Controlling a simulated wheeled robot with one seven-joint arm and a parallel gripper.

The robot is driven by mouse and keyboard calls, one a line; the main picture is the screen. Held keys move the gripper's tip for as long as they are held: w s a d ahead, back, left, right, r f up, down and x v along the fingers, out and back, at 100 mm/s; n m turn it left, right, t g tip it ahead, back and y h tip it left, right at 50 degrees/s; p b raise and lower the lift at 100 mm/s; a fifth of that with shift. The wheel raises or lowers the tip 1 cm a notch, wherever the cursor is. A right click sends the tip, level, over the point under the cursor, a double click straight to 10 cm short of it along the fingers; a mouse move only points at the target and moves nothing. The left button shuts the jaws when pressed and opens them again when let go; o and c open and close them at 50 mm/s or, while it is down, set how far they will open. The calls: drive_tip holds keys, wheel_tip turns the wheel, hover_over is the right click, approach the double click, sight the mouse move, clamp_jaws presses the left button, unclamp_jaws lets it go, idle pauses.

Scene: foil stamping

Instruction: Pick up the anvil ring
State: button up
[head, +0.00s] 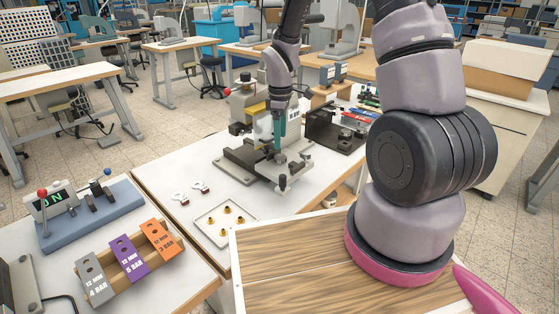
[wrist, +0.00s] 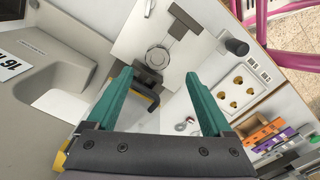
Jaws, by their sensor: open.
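My gripper (wrist: 158,74) is open, with its two teal fingers spread and nothing between the tips. In the head view it (head: 280,150) points down over the base of the press. A round grey ring-like piece (wrist: 157,58) lies on a light plate of the press, just beyond the fingertips in the wrist view. It looks like the anvil ring, but I cannot be certain. The gripper hides most of it in the head view. The press (head: 245,165) has a grey base and a red-knobbed lever.
A white tray (head: 207,233) with several brass pieces stands on the table left of the press. Grey, purple and orange blocks (head: 129,257) sit in a wooden rack. A dark bin (head: 335,135) stands right of the press.

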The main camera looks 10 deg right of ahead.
sight(281, 158)
drive_tip(key=shift+w+d+f, duration=0.1)
drive_tip(key=shift+f, duration=1.7)
drive_tip(key=shift+d+f, duration=0.1)
drive_tip(key=shift+f, duration=1.65)
clamp_jaws()
